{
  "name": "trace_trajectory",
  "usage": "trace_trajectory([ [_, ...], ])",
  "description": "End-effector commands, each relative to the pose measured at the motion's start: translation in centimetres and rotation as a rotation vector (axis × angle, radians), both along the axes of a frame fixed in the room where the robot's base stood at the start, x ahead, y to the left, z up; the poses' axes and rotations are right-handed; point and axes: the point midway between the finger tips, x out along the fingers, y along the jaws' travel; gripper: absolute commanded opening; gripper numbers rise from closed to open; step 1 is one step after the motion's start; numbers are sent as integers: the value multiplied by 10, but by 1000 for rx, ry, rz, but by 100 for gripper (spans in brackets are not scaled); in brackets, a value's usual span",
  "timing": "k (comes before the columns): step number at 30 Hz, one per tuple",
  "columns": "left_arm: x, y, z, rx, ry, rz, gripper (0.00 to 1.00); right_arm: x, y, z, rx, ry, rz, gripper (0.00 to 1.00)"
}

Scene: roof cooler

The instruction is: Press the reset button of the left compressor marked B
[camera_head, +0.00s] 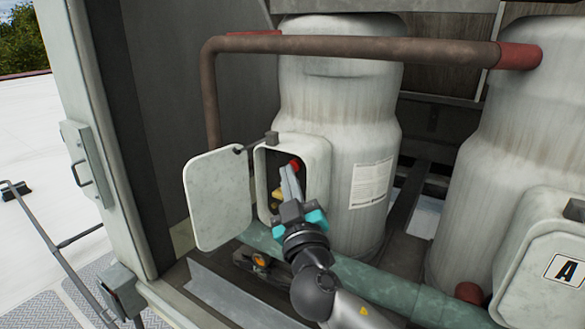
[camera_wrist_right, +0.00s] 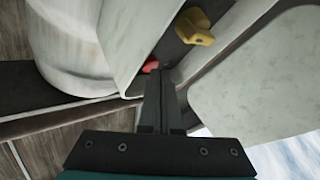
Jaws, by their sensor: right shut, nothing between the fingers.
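The left compressor (camera_head: 345,110) is a tall off-white tank with a small control box (camera_head: 318,150) on its front. The box's cover (camera_head: 218,200) is swung open to the left; no letter B shows. Inside the box is a red button (camera_head: 296,163), partly hidden by my fingers. It also shows in the wrist view (camera_wrist_right: 150,66), just beyond my fingertips. A yellow knob (camera_head: 277,195) sits below it and also shows in the wrist view (camera_wrist_right: 193,26). My right gripper (camera_head: 287,170) is shut and empty, tips at the box opening close to the button. I cannot tell if they touch.
A brown pipe (camera_head: 350,46) runs across above the box. A green pipe (camera_head: 375,285) runs below. The right compressor (camera_head: 500,130) carries a closed box marked A (camera_head: 565,270). The cabinet's side post (camera_head: 85,120) stands at left.

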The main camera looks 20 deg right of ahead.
Motion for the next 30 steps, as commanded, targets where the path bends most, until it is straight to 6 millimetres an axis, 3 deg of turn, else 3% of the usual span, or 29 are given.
trace_trajectory([
  [8,0,0,0,0,0,0,63,-1,2,0,0,0,2,0],
  [24,0,0,-5,0,0,0,63,-33,43,-1,3,0,4,0],
  [30,0,0,-5,0,0,0,63,-37,48,1,1,-2,2,0],
])
